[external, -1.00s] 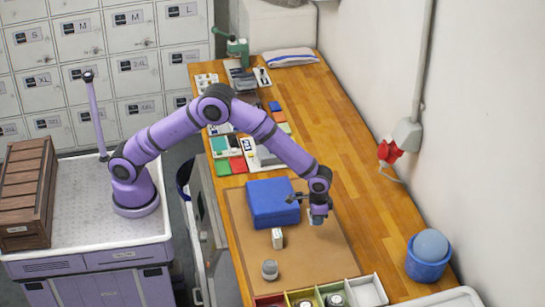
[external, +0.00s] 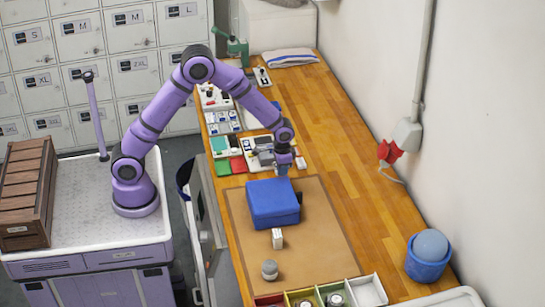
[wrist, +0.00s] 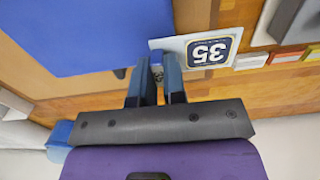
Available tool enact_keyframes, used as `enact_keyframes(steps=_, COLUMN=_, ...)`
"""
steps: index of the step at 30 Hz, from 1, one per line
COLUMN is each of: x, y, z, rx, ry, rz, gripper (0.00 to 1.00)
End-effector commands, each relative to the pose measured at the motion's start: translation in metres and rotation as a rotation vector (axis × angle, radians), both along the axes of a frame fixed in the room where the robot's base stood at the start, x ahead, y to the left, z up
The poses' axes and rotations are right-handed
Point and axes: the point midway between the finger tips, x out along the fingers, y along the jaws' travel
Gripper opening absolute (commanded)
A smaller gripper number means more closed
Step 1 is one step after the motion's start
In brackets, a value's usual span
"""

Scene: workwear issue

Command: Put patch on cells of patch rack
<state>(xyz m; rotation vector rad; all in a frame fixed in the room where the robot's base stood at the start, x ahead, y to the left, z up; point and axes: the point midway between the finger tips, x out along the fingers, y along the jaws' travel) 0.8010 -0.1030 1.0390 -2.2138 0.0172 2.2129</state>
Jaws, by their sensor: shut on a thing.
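My gripper (external: 284,170) points down just beyond the far edge of the blue box. In the wrist view its fingers (wrist: 157,75) are shut on a white-backed patch (wrist: 232,45) with a dark blue "35" label, which lies upside down in that picture. Part of the patch is hidden behind the fingers. The patch is too small to make out in the external view. A white tray (external: 246,140) with grey pieces is beside the gripper, and its corner shows in the wrist view (wrist: 266,22). I cannot tell for sure which tray is the patch rack.
The blue box (external: 273,203) sits on a brown mat (external: 315,245) close to my gripper. Small white (external: 277,238) and grey (external: 269,270) items stand on the mat. Colored bins (external: 370,291) line its near edge.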

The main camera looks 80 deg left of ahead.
Motion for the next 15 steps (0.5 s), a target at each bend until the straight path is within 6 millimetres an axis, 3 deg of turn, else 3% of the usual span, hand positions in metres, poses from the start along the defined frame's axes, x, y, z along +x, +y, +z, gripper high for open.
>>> enact_keyframes(steps=3, x=-0.014, y=0.023, z=0.001, rx=0.000, ry=0.000, rz=0.013, gripper=0.00)
enact_keyframes(steps=6, x=-0.019, y=0.032, z=0.001, rx=-0.001, ry=0.000, rz=0.016, gripper=0.00)
enact_keyframes(steps=15, x=-0.020, y=0.033, z=0.001, rx=-0.001, ry=0.000, rz=0.015, gripper=0.00)
